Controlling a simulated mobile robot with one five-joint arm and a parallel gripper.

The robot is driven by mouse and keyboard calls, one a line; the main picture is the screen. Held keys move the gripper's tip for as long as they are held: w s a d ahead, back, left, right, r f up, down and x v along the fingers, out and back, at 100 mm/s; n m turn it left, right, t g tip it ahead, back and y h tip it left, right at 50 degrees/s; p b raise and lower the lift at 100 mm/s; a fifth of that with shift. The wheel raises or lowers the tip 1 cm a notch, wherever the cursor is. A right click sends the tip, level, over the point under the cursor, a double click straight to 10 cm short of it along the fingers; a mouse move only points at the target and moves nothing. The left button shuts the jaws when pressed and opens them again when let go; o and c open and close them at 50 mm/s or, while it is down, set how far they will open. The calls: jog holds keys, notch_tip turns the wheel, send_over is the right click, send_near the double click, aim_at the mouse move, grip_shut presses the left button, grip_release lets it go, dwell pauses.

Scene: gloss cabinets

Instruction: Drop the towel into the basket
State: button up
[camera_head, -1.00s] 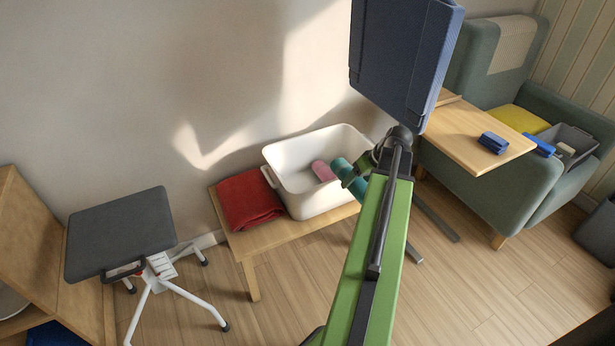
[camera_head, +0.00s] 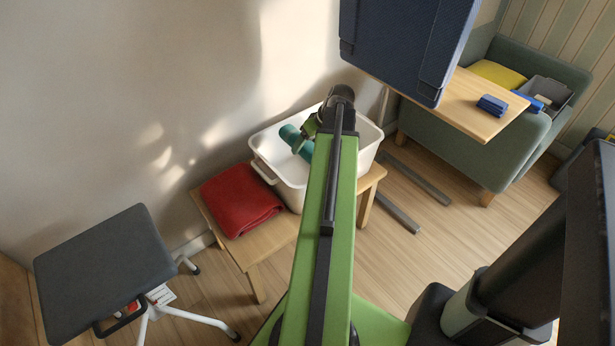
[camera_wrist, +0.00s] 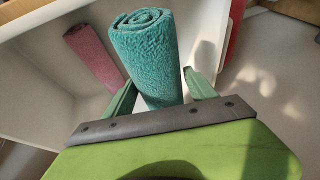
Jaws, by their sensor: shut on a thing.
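A rolled teal towel (camera_head: 292,138) is held in my gripper (camera_head: 308,130) over the white basket (camera_head: 371,160). In the wrist view the teal towel (camera_wrist: 147,55) stands out between the two green fingers of my gripper (camera_wrist: 162,92), which are shut on it. The basket's pale inside wall (camera_wrist: 40,85) lies behind it. A pink rolled towel (camera_wrist: 92,52) lies inside the basket; in the head view it is hidden. My arm covers part of the basket, and I cannot tell how high the teal towel is above its floor.
The basket stands on a low wooden bench (camera_head: 262,245) beside a folded red cloth (camera_head: 240,200). A dark blue panel (camera_head: 405,45) hangs close to my arm. A grey-topped stool (camera_head: 105,262) stands left; a wooden table (camera_head: 470,105) and green armchair (camera_head: 450,150) stand right.

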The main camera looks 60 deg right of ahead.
notch_tip(320, 180, down, 17)
jog(key=b, duration=1.5)
jog(key=shift+s, duration=0.15)
jog(key=o, duration=1.5)
jog(key=shift+r, duration=0.15)
jog(key=shift+r+p, duration=0.35)
jog(key=shift+p, duration=0.05)
jog(key=p+v, duration=0.3)
jog(key=v, duration=0.1)
jog(key=p+v, duration=0.3)
jog(key=p, duration=0.1)
jog(key=p+v, duration=0.3)
jog(key=v, duration=0.1)
jog(key=shift+a+r+p, duration=0.1)
jog(key=shift+r+p, duration=0.3)
jog(key=shift+r, duration=0.1)
jog(key=shift+r+p, duration=0.3)
jog(key=shift+s, duration=0.2)
